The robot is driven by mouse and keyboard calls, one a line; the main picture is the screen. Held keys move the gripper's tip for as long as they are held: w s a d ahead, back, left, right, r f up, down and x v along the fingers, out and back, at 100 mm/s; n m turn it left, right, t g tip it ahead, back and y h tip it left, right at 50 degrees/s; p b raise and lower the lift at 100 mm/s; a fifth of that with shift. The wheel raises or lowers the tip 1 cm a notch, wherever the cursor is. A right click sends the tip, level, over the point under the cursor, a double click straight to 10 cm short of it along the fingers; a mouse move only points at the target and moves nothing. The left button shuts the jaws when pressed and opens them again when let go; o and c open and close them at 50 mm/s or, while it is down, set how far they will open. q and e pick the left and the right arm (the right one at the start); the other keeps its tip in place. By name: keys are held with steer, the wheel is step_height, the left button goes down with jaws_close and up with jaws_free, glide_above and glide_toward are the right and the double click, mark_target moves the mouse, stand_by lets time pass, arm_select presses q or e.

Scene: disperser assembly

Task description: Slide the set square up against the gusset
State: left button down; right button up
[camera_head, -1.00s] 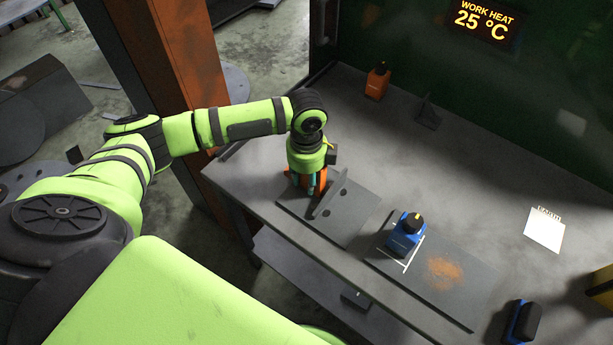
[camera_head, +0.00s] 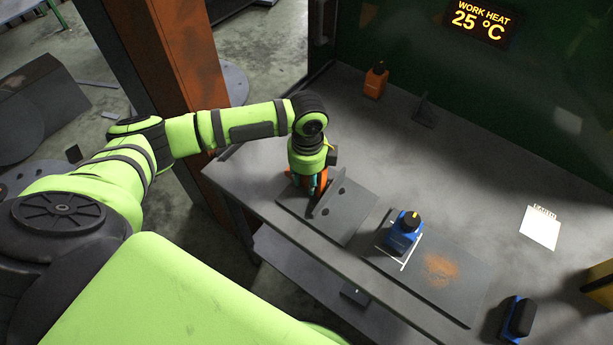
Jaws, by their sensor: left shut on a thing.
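My left gripper (camera_head: 312,187) points down at the dark base plate (camera_head: 342,226) near the front edge of the bench. It is shut on an orange piece (camera_head: 319,182), which I take to be the set square. The fingers hide most of the piece. The gusset (camera_head: 329,197), a dark upright plate, stands on the base plate just right of the gripper. The orange piece is very close to the gusset's left side. I cannot tell whether they touch. My right gripper is not in view.
A blue block with a black knob (camera_head: 404,233) stands on a second plate (camera_head: 455,299) with a rusty patch. Another blue block (camera_head: 518,319) is at lower right. An orange block (camera_head: 376,80) and a dark bracket (camera_head: 425,112) stand behind. The bench's middle is clear.

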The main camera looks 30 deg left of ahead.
arm_select(q)
steer(key=shift+s+d+p, duration=0.15)
steer(key=shift+d+p, duration=0.3)
steer(key=shift+d, duration=0.2)
steer(key=c, duration=0.8)
jaws_free()
step_height(320, 180, up, 12)
